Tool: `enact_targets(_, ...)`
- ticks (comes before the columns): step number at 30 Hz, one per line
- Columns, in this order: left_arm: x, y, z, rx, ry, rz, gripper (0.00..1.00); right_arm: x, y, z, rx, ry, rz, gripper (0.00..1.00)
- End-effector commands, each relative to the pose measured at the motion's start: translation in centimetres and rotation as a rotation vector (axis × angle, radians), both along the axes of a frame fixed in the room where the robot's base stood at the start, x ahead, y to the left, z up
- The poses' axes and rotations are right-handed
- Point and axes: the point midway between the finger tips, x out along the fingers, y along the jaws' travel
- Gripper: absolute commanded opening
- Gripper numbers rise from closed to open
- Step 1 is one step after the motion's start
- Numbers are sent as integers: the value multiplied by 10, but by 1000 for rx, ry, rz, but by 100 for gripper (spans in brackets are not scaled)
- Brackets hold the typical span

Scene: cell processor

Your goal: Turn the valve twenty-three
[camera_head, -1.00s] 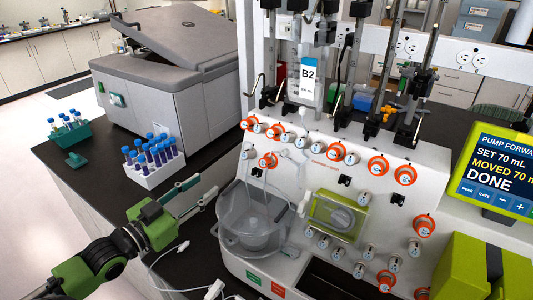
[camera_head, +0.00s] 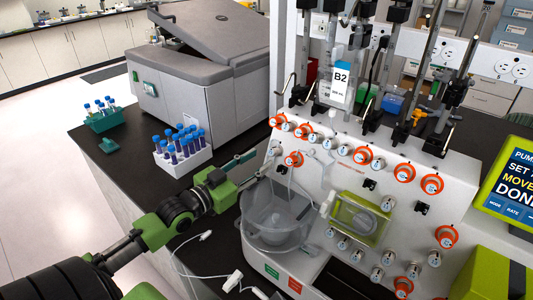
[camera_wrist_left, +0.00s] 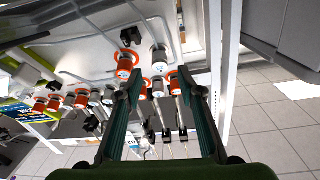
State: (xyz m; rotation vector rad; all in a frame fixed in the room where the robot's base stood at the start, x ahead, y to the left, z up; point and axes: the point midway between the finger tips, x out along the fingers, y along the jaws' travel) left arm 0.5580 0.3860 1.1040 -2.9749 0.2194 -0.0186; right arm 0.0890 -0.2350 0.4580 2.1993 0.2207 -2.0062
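The cell processor's white panel (camera_head: 335,185) carries several round valves, some with orange rings. A valve number twenty-three cannot be read in either view. My left gripper (camera_head: 264,161) is open and empty at the panel's left edge, close to an orange-ringed valve (camera_head: 293,159) and a plain grey valve (camera_head: 275,147). In the left wrist view the two fingers (camera_wrist_left: 155,82) are spread apart. A grey-stemmed valve (camera_wrist_left: 158,87) shows between the tips, and an orange-ringed valve (camera_wrist_left: 125,64) lies to their upper left. Contact is not visible. My right gripper is out of view.
A clear round bowl (camera_head: 275,222) hangs below my left gripper. A white rack of blue-capped tubes (camera_head: 183,160) and a grey centrifuge (camera_head: 205,85) stand behind on the black bench (camera_head: 88,165). A green-cased screen (camera_head: 508,190) is at the right.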

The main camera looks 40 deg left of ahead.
Motion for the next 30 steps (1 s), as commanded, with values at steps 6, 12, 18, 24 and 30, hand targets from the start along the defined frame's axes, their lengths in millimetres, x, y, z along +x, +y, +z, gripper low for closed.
enact_targets(6,26,-3,2,-1,-1,1,35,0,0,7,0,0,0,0)
enact_targets(12,39,-6,1,0,-1,-1,35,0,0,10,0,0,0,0)
enact_targets(18,42,-7,0,1,1,-1,35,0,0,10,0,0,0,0)
enact_targets(24,42,-7,0,1,1,-1,27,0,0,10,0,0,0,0)
enact_targets(30,42,-7,0,1,1,-1,0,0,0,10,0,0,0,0)
